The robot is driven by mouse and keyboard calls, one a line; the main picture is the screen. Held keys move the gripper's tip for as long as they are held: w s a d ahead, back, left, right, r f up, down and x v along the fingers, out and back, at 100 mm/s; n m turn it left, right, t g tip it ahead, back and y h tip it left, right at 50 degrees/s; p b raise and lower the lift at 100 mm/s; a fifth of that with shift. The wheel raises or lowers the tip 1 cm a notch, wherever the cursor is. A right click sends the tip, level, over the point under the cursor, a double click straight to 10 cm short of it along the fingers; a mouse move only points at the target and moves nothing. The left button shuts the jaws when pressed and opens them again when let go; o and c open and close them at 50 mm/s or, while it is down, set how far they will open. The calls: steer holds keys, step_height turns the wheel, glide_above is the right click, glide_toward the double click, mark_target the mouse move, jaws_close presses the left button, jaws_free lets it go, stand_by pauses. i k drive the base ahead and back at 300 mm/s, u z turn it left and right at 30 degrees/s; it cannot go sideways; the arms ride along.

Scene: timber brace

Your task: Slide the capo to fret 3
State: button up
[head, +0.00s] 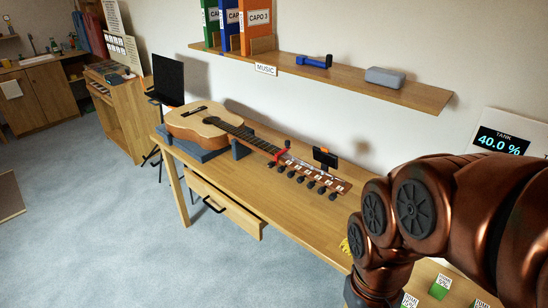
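An acoustic guitar (200,124) lies face up on the wooden workbench (262,195), its body at the far left and its headstock (338,186) toward the near right. A red clamp that looks like the capo (279,156) sits across the neck close to the headstock. The frets are too small to tell which one it is at. My copper-coloured arm fills the right of the head view. My gripper is out of view, so whether it is open or shut is not shown.
A blue-grey cradle (198,152) supports the guitar. The wall shelf (400,91) above holds CAPO binders (257,22), a blue object (313,61) and a grey case (385,77). The front drawer (222,203) is partly open.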

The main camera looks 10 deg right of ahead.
mark_target(287, 142)
steer(key=k, duration=0.65)
steer(key=u, duration=0.7)
steer(key=i, duration=1.5)
steer(key=z, duration=0.4)
